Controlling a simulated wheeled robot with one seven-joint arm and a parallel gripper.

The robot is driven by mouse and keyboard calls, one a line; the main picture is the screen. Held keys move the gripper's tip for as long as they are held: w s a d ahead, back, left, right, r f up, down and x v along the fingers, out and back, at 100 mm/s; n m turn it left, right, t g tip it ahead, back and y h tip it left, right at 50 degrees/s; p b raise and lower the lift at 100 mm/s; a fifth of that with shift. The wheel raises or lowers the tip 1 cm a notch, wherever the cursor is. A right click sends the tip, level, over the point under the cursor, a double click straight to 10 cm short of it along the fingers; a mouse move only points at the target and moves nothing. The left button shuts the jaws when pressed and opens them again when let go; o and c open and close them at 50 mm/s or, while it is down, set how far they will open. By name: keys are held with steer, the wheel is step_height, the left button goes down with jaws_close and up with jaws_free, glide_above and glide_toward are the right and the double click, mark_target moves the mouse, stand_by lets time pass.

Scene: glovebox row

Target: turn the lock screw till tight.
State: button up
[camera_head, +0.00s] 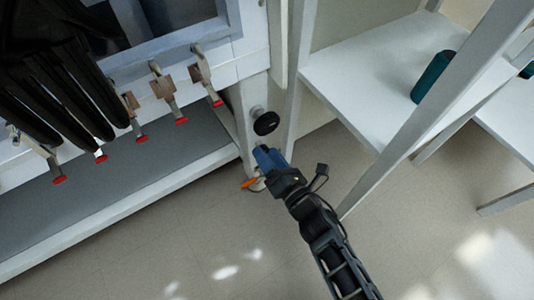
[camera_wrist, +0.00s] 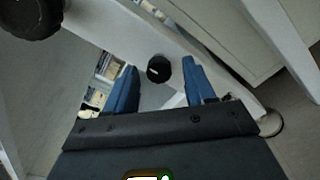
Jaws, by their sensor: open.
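A small black knob (camera_wrist: 158,69) with a white mark, which looks like the lock screw, sits on a pale post in the wrist view. It appears between the two blue fingers of my gripper (camera_wrist: 158,66), with space on both sides. My gripper is open and empty; I cannot tell how far its tips are from the knob. In the head view my gripper (camera_head: 264,155) is low at the post and hides the small knob. A larger black round knob (camera_head: 266,122) is just above it; it also shows at the wrist view's upper left (camera_wrist: 30,14).
An orange piece (camera_head: 249,183) is by the post, left of my gripper. Several red-tipped clamps (camera_head: 163,88) and black gloves (camera_head: 62,85) hang at the glovebox front on the left. A white shelf (camera_head: 375,75) with a teal object (camera_head: 433,77) stands right. The floor is clear below.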

steer(key=shift+w+a, duration=0.35)
steer(key=shift+w, duration=0.1)
jaws_close()
stand_by(0.3)
